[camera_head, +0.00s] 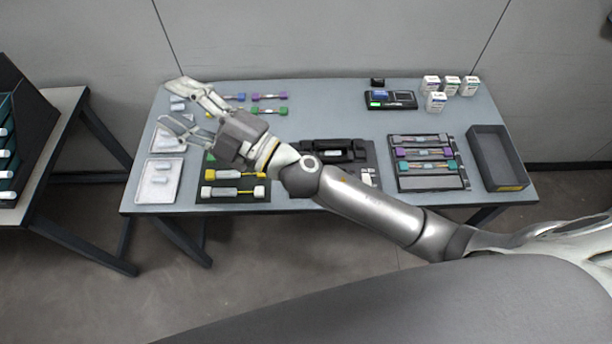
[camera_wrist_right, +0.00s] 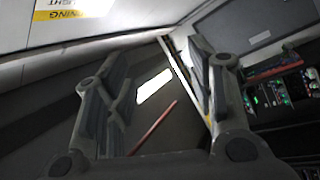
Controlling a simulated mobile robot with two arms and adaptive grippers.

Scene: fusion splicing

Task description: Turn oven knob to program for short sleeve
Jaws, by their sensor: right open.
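My right gripper (camera_head: 182,105) is open and empty over the left part of the table in the head view. In the right wrist view its fingers stand wide apart (camera_wrist_right: 158,80) with nothing held. A dark device panel (camera_wrist_right: 268,95) with small green lights and round details shows at the right of that view. I cannot tell whether it is the oven, or make out the knob. In the head view a black device (camera_head: 345,147) sits at the table's middle, partly behind my right arm. My left gripper is not in view.
The blue-grey table (camera_head: 330,95) carries white trays (camera_head: 158,180), a tray of coloured tools (camera_head: 425,155), an empty dark bin (camera_head: 497,155), white boxes (camera_head: 436,101) and a small dark device (camera_head: 390,100). A rack (camera_head: 8,140) stands on the left table. The back middle is clear.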

